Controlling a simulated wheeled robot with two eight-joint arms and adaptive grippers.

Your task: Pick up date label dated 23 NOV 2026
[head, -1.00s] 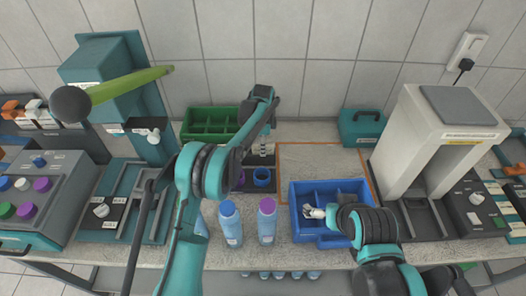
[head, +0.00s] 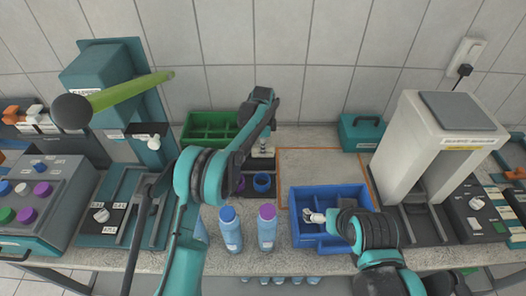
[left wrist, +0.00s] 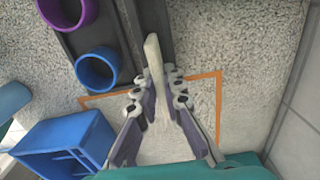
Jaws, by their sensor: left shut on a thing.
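In the left wrist view, my left gripper (left wrist: 158,98) is shut on a thin, pale upright piece (left wrist: 154,52), seen nearly edge-on. It may be a date label, but no date can be read. In the head view, my left gripper (head: 263,151) is over the back of the bench, behind the blue ring holder; the piece is too small to make out there. My right gripper (head: 317,217) is over the blue divided tray (head: 332,190). Whether it is open or shut is unclear.
A dark rack holds a blue ring (head: 262,182) and a purple ring (left wrist: 62,12). An orange-outlined area (head: 320,165) is bare. A green tray (head: 205,118) and a teal case (head: 362,130) stand behind. Blue bottles (head: 231,232) stand at the front edge.

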